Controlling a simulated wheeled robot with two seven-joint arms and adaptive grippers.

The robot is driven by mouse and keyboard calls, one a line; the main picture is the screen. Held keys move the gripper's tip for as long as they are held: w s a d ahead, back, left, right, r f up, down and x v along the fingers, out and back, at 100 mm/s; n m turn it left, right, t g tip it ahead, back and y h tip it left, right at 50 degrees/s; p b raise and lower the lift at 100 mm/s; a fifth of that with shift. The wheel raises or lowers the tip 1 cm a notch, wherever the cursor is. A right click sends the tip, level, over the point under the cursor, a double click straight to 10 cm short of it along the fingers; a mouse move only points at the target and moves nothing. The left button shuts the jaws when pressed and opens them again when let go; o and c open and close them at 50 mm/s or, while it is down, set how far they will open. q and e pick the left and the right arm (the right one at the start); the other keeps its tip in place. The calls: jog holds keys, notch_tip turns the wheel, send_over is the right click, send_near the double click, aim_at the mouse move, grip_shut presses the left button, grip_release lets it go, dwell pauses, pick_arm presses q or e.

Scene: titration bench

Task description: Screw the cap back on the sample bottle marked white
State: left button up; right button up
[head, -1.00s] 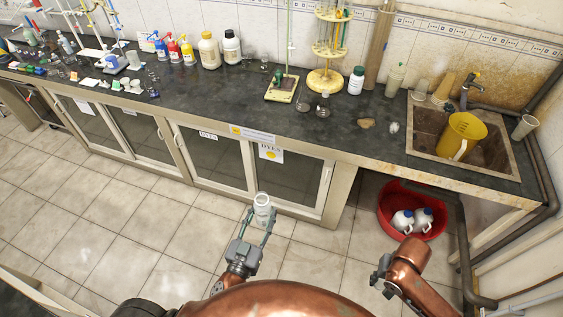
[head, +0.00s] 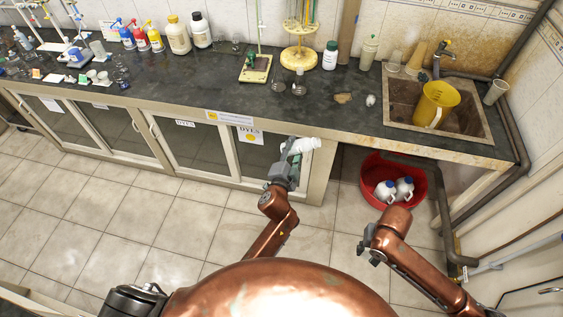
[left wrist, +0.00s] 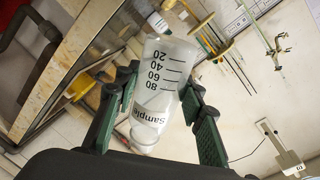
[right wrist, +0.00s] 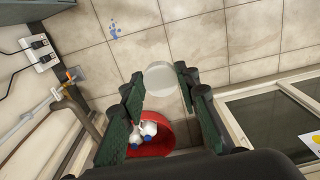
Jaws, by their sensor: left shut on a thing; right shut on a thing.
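The sample bottle (head: 300,145), clear and whitish, is held by my left gripper (head: 288,155) in front of the bench edge, lying nearly level in the head view. In the left wrist view the bottle (left wrist: 160,75) shows volume marks and part of the word "Sample"; its narrow end points towards the wrist. No white mark can be told. My right gripper (right wrist: 160,82) is shut on a round, pale translucent cap (right wrist: 158,78) at its fingertips. In the head view my right gripper (head: 368,250) is low, apart from the bottle, and the cap is hidden.
The dark bench (head: 225,90) runs along the wall, with bottles and glassware on it. A sink (head: 397,95) holding a yellow jug (head: 434,103) is at the right. A red tub (head: 375,170) with white jugs stands on the floor below. The floor between my arms is clear.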

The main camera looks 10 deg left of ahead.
dwell(0.3)
dwell(0.4)
jog(key=w+a+r+n+y, duration=0.2)
jog(key=w+a+r+y, duration=0.2)
jog(key=w, duration=0.6)
jog(key=w+a+r+n+y, duration=0.2)
jog(key=w+a+r+y, duration=0.2)
jog(key=w+a+r, duration=0.3)
jog(key=w+a+r+n+y, duration=0.2)
jog(key=w+a+r+y, duration=0.2)
jog(key=w+r, duration=0.5)
jog(key=shift+w+a+r, duration=0.2)
jog(key=shift+w+a, duration=0.75)
jog(key=shift+w, duration=0.9)
jog(key=shift+x, duration=1.95)
dwell(0.6)
jog(key=o, duration=1.2)
